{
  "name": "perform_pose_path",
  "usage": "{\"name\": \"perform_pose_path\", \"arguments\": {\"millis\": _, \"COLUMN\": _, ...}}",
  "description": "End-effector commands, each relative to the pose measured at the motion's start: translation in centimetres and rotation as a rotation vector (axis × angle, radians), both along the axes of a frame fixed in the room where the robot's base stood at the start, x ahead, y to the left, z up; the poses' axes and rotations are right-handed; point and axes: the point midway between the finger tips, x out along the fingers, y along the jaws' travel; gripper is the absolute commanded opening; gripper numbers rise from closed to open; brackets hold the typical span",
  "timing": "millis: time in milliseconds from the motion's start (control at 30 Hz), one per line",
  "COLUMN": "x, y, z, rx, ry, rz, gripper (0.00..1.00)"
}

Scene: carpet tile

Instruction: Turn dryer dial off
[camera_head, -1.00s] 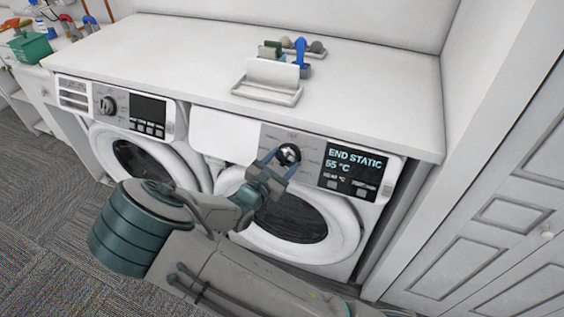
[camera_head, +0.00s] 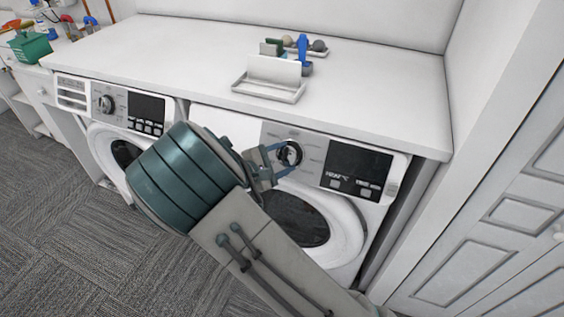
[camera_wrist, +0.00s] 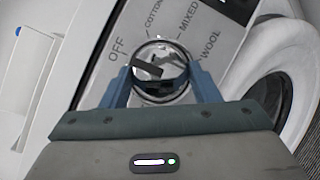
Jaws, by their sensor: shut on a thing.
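The dryer (camera_head: 318,190) is the right-hand machine under the counter. Its round silver dial (camera_head: 290,154) sits on the panel, left of the display (camera_head: 357,171), which is dark. In the wrist view the dial (camera_wrist: 158,66) has printed words around it: OFF at left, then COTTON, MIXED and WOOL. A dark bar on the dial face slants up to the left. My gripper (camera_head: 284,159) has its two blue fingers on either side of the dial, shut on it; they also show in the wrist view (camera_wrist: 160,84). The lower edge of the dial is partly hidden.
A second machine (camera_head: 130,118) with its own dial stands to the left. The white counter (camera_head: 200,60) above carries a tray (camera_head: 268,91) with brushes behind it. White cabinet doors (camera_head: 505,215) bound the right side. Carpet (camera_head: 60,190) lies clear at lower left.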

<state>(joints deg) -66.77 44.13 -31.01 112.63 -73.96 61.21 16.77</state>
Motion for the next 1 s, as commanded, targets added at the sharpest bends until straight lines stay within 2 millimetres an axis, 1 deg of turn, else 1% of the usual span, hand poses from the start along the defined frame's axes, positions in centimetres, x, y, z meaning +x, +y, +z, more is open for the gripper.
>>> {"name": "perform_pose_path", "arguments": {"millis": 267, "x": 0.12, "y": 0.07, "z": 0.13, "rx": 0.065, "ry": -0.026, "rz": -0.034, "gripper": 0.33}}
{"name": "perform_pose_path", "arguments": {"millis": 700, "x": 0.12, "y": 0.08, "z": 0.21, "rx": 0.073, "ry": -0.029, "rz": -0.037, "gripper": 0.33}}
{"name": "perform_pose_path", "arguments": {"millis": 733, "x": 0.12, "y": 0.08, "z": 0.21, "rx": 0.073, "ry": -0.029, "rz": -0.037, "gripper": 0.58}}
{"name": "perform_pose_path", "arguments": {"millis": 767, "x": 0.12, "y": 0.08, "z": 0.21, "rx": 0.073, "ry": -0.029, "rz": -0.037, "gripper": 0.67}}
{"name": "perform_pose_path", "arguments": {"millis": 800, "x": 0.11, "y": 0.08, "z": 0.20, "rx": 0.073, "ry": -0.028, "rz": -0.038, "gripper": 0.77}}
{"name": "perform_pose_path", "arguments": {"millis": 1000, "x": 0.09, "y": 0.02, "z": 0.13, "rx": 0.073, "ry": -0.028, "rz": -0.039, "gripper": 0.77}}
